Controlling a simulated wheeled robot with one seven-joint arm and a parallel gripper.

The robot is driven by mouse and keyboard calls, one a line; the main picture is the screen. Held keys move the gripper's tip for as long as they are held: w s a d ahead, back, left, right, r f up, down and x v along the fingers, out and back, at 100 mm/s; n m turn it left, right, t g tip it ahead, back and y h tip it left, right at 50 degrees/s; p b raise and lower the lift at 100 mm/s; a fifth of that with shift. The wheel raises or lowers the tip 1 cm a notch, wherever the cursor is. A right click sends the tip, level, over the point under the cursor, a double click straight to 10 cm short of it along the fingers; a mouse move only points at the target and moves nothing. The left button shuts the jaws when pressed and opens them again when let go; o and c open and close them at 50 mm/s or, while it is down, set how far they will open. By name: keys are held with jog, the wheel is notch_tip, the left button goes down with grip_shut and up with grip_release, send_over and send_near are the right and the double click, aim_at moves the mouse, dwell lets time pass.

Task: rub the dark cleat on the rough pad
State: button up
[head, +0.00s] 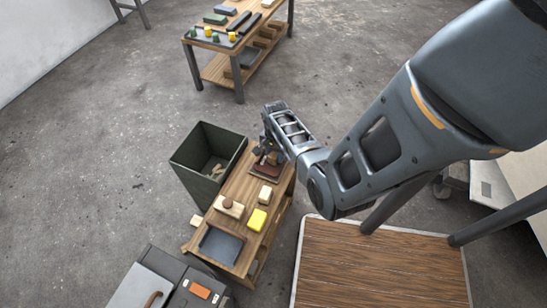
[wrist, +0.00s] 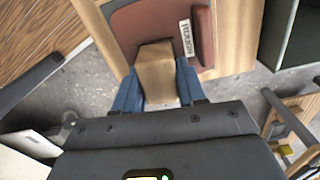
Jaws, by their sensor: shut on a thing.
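My gripper (wrist: 158,88) is shut on a brown wooden block, the cleat (wrist: 156,70), with a blue finger on each side. It looks mid-brown in the wrist view. The rough pad (wrist: 142,25) is a reddish-brown slab with a raised bar at its right and a white label reading ROUGH. The cleat overlaps the pad's near edge in the wrist view; I cannot tell whether they touch. In the head view my gripper (head: 268,150) is over the far end of the low wooden bench, at the pad (head: 265,171), and mostly hides the cleat.
The bench (head: 236,187) also bears a pale block (head: 265,194), a wooden piece with a brown knob (head: 229,206), a yellow block (head: 257,220) and a dark tray (head: 221,245). A dark green bin (head: 190,172) stands close at its left. A second table (head: 244,57) stands farther back.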

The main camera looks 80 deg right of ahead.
aim_at(271, 167)
jog(key=shift+w+a+f+p, duration=0.15)
jog(key=shift+a+p, duration=0.1)
jog(key=shift+a, duration=0.35)
jog(key=shift+w+a+r+p, duration=0.15)
jog(key=shift+a+p, duration=0.15)
jog(key=shift+a, duration=0.25)
jog(key=shift+w+a+f+p, duration=0.15)
jog(key=shift+a+p, duration=0.1)
jog(key=shift+a, duration=0.35)
jog(key=shift+s+d+b, duration=0.25)
jog(key=shift+d+b, duration=0.05)
jog(key=shift+d, duration=0.6)
jog(key=shift+s+d+b, duration=0.2)
jog(key=shift+d+b, duration=0.1)
jog(key=shift+d, duration=0.55)
notch_tip(271, 167, up, 7)
jog(key=p, duration=0.7)
jog(key=shift+r, duration=0.2)
jog(key=shift+f, duration=0.1)
